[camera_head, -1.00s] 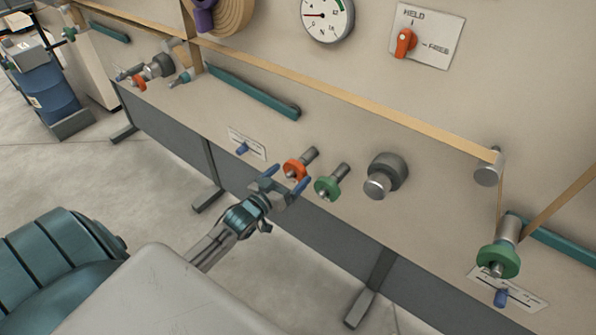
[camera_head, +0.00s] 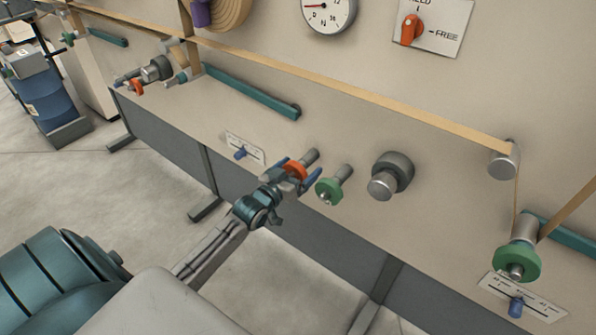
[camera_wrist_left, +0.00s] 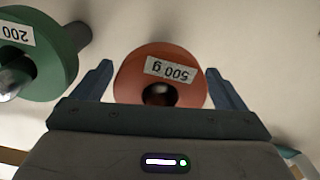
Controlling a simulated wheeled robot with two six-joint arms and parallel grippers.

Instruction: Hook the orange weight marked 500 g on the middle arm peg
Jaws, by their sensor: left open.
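The orange weight (camera_head: 295,169) sits on a short grey wall peg (camera_head: 310,156). In the left wrist view, the orange weight (camera_wrist_left: 160,78) shows its upside-down "500 g" label. My left gripper (camera_head: 301,170) is open around it, one finger on each side; the wrist view shows gaps between the fingers and the disc. The middle teal arm (camera_head: 250,91) slopes on the panel up and left of the weight. At its left end a small grey cylinder (camera_head: 181,79) shows, too small to make out well. My right gripper is not in view.
A green weight (camera_head: 328,191), labelled 200 in the wrist view (camera_wrist_left: 52,58), hangs close right of my gripper. A grey knob (camera_head: 390,177) juts out beyond it. The tan web (camera_head: 350,91) crosses above. Another green weight (camera_head: 516,263) hangs at the right arm.

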